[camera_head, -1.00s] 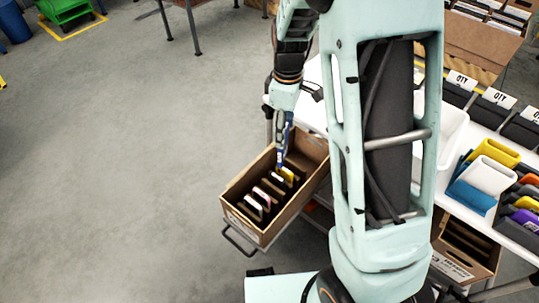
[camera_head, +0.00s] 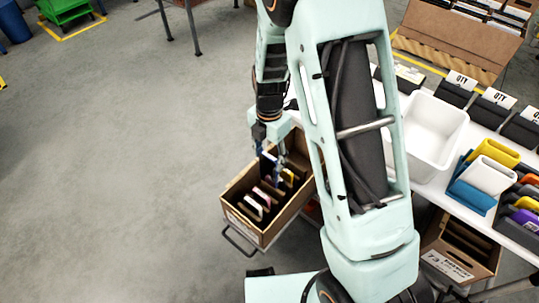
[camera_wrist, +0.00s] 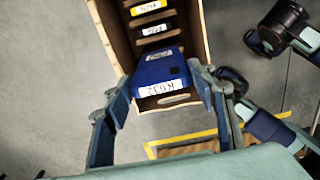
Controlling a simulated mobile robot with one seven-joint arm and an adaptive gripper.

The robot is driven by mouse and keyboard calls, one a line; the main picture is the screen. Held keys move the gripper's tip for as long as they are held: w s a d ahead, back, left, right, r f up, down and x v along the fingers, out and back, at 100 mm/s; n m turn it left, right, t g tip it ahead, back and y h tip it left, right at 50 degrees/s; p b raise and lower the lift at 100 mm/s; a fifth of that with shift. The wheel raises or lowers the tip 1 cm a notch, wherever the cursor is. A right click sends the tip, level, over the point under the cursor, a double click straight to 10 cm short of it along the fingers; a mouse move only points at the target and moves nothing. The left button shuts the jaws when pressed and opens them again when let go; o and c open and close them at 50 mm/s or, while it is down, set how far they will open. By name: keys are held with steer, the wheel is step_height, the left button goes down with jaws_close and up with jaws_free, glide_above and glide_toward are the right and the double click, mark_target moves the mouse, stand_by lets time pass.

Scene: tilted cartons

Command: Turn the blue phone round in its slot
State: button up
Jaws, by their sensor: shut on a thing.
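The blue phone (camera_wrist: 162,72) is between the two fingers of my gripper (camera_wrist: 165,88) in the wrist view, with a white label on its near edge. My gripper is shut on it by its sides. The phone is over the end of the brown carton (camera_wrist: 203,40), near the end wall with the hand hole; its lower part is hidden, so I cannot tell how deep it sits. In the head view my gripper (camera_head: 270,150) is at the far part of the tilted carton (camera_head: 236,206), and the phone there is mostly hidden.
A yellow-labelled phone (camera_wrist: 147,7) and a white-labelled one (camera_wrist: 153,30) stand in other slots. A white table with an empty white bin (camera_head: 432,140), yellow and blue bins, and black boxes is to the right. Open floor (camera_head: 120,180) is to the left.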

mark_target(270, 165)
step_height(270, 165, down, 16)
steer(key=b, duration=1.2)
stand_by(0.7)
steer(key=shift+f+b, duration=0.35)
steer(key=shift+b, duration=0.05)
stand_by(0.7)
stand_by(0.3)
steer(key=o, duration=1.2)
steer(key=shift+c, duration=0.2)
step_height(270, 165, up, 12)
steer(key=shift+r, duration=0.1)
